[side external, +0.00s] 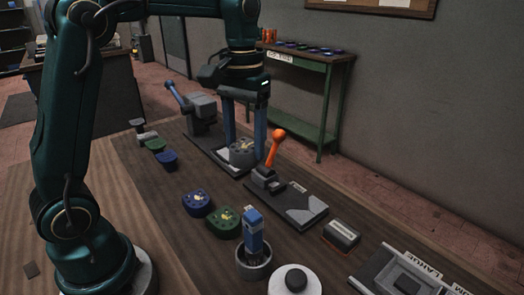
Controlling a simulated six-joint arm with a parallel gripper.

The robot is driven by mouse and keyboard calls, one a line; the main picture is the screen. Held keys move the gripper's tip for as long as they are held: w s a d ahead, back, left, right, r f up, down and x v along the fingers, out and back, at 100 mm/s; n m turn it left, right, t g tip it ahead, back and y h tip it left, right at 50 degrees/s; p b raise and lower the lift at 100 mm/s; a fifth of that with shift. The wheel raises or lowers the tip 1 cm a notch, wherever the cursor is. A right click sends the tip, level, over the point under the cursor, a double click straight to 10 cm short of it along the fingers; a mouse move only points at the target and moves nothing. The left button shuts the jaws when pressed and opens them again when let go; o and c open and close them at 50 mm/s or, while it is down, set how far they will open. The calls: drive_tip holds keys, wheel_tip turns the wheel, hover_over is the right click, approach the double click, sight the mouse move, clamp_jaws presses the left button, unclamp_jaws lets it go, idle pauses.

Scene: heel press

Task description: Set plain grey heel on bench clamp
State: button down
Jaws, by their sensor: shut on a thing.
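The plain grey heel (242,154), with small marks on its top, sits between the blue fingers of my gripper (245,146). My gripper points straight down and is shut on it. The heel is at the near end of the dark base plate of a grey press with a blue lever (202,112); I cannot tell whether it touches the plate. The orange-handled clamp (267,178) stands just to the right and nearer the camera. Its flat bed (302,207) is empty, with a small label too small to read.
Blue (196,203) and green (222,220) heels lie in front. More small pieces (155,145) lie at the back left. A blue bottle (253,228) stands in a grey cup. A white round piece (294,281), a grey block (341,233) and a tray labelled LARGE (400,277) are near the front.

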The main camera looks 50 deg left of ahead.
drive_tip(key=w+d+f+n, duration=0.3)
drive_tip(key=w+f+n, duration=0.2)
drive_tip(key=w+n, duration=0.75)
drive_tip(key=shift+n, duration=0.95)
drive_tip(key=shift+s+f, duration=0.35)
drive_tip(key=shift+f, duration=1.15)
drive_tip(key=shift+s+f, duration=0.3)
drive_tip(key=shift+f, duration=1.2)
drive_tip(key=shift+s+f, duration=0.35)
drive_tip(key=shift+f, duration=1.15)
drive_tip(key=shift+f, duration=0.55)
unclamp_jaws()
drive_tip(key=shift+r, duration=2.55)
drive_tip(key=shift+r, duration=0.1)
